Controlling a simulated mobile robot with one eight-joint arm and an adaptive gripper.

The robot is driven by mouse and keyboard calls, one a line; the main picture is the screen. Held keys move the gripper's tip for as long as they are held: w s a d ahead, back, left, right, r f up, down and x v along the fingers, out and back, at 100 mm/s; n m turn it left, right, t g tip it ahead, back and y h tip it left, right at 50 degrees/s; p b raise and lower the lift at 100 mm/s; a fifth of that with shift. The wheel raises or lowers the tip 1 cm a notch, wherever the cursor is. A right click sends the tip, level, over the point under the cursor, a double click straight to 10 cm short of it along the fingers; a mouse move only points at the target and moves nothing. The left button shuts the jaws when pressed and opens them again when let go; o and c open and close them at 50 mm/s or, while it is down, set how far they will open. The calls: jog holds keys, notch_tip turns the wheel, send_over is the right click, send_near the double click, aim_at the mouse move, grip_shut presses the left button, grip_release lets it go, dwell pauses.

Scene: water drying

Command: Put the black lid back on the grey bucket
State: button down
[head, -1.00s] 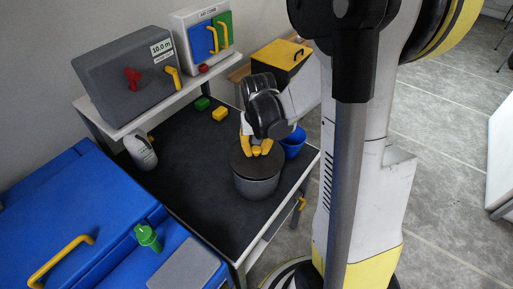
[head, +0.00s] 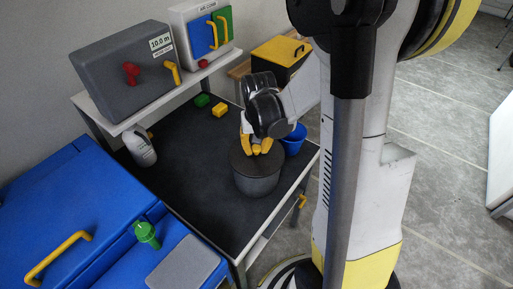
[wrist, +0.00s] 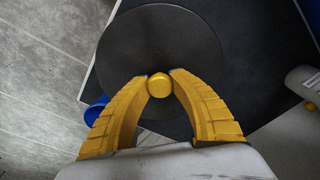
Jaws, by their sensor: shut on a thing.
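The grey bucket (head: 257,185) stands upright on the dark table top, near its right edge. The black lid (head: 243,164) lies over the bucket's mouth; in the head view it looks level and close to the rim, but I cannot tell whether it is fully seated. In the wrist view the round lid (wrist: 160,40) fills the upper middle and hides the bucket below. My gripper (head: 257,150) is above the lid, its yellow fingers closed on the lid's small yellow knob (wrist: 159,86), which shows between the fingertips in the wrist view.
A blue cup (head: 294,141) stands just behind and right of the bucket. A white bottle (head: 142,150) is at the table's left. A yellow block (head: 219,110) and a green block (head: 202,100) lie at the back. The dark table top (head: 190,170) left of the bucket is clear.

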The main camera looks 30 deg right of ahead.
aim_at(257, 150)
jog(key=shift+f, duration=0.15)
jog(key=c, duration=1.1)
grip_release()
jog(key=r, duration=0.4)
jog(key=s+r, duration=0.1)
jog(key=r, duration=0.7)
jog(key=shift+s+a, duration=0.15)
jog(key=shift+a, duration=0.15)
jog(key=s+a+r+n+t, duration=0.1)
jog(key=s+a+t, duration=0.1)
jog(key=s+a, duration=0.1)
jog(key=s+a+r+n+t, duration=0.1)
jog(key=s+a+r+n, duration=0.1)
jog(key=a, duration=0.3)
jog(key=s+a+r+n+t, duration=0.1)
jog(key=s+a+t, duration=0.1)
jog(key=s+a, duration=0.2)
jog(key=shift+s+a+r+n+t, duration=0.15)
jog(key=shift+a+r+n+t, duration=0.1)
jog(key=shift+r+n+t, duration=0.1)
